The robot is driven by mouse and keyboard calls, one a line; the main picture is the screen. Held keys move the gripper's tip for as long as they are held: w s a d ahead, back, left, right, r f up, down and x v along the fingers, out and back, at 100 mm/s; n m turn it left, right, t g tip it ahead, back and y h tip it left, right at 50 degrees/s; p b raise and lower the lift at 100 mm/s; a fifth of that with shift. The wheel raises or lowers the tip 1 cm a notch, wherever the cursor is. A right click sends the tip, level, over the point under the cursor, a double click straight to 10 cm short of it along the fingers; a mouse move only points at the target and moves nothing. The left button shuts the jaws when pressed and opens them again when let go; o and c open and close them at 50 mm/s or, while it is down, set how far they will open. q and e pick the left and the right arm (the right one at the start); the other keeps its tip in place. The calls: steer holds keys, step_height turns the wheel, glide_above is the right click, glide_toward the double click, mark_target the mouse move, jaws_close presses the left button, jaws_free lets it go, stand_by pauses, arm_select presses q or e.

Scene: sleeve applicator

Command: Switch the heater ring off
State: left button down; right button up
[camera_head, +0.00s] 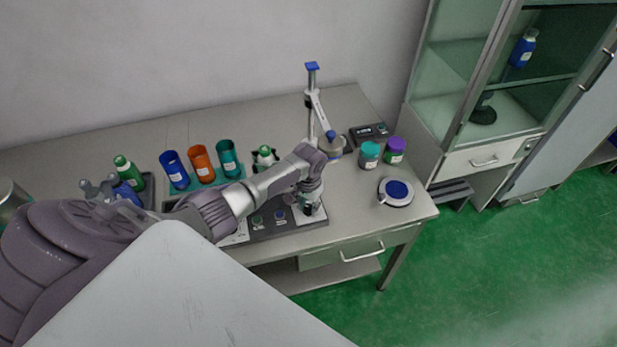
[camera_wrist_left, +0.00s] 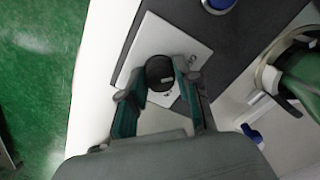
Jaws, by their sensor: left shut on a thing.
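My left gripper (camera_head: 311,207) reaches down over the right end of a dark control base (camera_head: 290,229) at the table's front. In the left wrist view its two fingers stand on either side of a round black knob (camera_wrist_left: 159,72) on a white plate (camera_wrist_left: 197,42), and are shut on it. A small pale mark shows on the knob's face; I cannot read its setting. A stand (camera_head: 311,97) with a blue top rises behind, carrying a grey and tan ring-shaped part (camera_head: 331,146), which may be the heater ring. My right gripper is not in view.
Blue, orange and teal cups (camera_head: 201,164) and green bottles (camera_head: 128,171) stand left of my gripper. Teal and purple-lidded jars (camera_head: 369,154), a dark scale (camera_head: 369,134) and a round blue-topped device (camera_head: 396,192) stand right. The table's front right corner is bare.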

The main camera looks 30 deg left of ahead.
mark_target(309, 207)
arm_select(q)
steer(key=shift+w+r, duration=0.1)
steer(key=c, duration=0.8)
jaws_free()
step_height(309, 207, up, 12)
stand_by(0.3)
